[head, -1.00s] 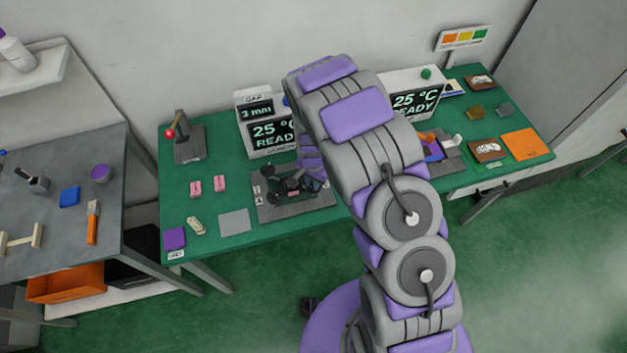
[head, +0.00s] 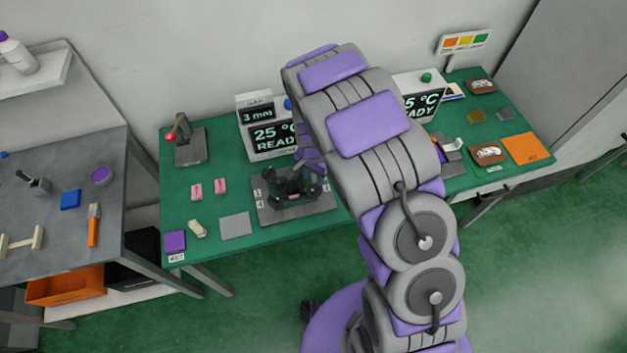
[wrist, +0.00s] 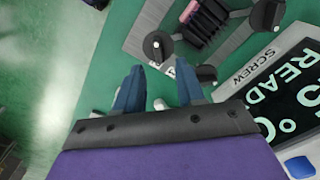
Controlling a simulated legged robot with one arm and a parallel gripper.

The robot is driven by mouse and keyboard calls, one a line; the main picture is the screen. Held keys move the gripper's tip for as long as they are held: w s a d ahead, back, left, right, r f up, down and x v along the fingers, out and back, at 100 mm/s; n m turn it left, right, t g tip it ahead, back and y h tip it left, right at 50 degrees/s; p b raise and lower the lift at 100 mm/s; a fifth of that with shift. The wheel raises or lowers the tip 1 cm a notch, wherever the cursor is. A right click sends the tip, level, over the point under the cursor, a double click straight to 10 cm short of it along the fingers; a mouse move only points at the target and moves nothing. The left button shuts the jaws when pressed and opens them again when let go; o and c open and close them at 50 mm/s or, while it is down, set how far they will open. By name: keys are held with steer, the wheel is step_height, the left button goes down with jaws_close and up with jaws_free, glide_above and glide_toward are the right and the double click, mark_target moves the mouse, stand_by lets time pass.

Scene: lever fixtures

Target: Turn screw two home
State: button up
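A grey fixture plate (head: 262,215) with several dark round screw knobs stands on the green bench, and small number labels sit at its corners. In the wrist view one dark knob (wrist: 158,46) with a white mark lies just beyond my fingertips. Another knob (wrist: 267,14) is farther right. The labels are too blurred to tell which is screw two. My gripper (wrist: 158,78) is open, its two blue-grey fingers apart with nothing held between them. In the head view my gripper (head: 310,165) is over the back of the plate, partly hidden by my arm.
A display box marked SCREW (wrist: 285,85) stands close to the right of my fingers; it is behind the plate in the head view (head: 268,140). Pink blocks (head: 208,188), a grey square (head: 236,224) and a red-knobbed lever (head: 187,143) lie to the left.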

mark_target(314, 186)
step_height(314, 186, up, 12)
steer(key=shift+f, duration=0.25)
steer(key=shift+a, duration=0.1)
stand_by(0.4)
steer(key=s+d+r+n+b, duration=0.2)
steer(key=s+d+r+b, duration=0.1)
steer(key=s+d+r, duration=0.8)
steer(key=s+d+n+g+b, duration=0.1)
steer(key=s+n, duration=0.1)
steer(key=s, duration=0.8)
steer(key=s+d+n+b, duration=0.2)
steer(key=s, duration=0.9)
steer(key=shift+d+f+g, duration=0.2)
steer(key=shift+f+g, duration=0.1)
steer(key=shift+g, duration=0.1)
steer(key=shift+w, duration=0.1)
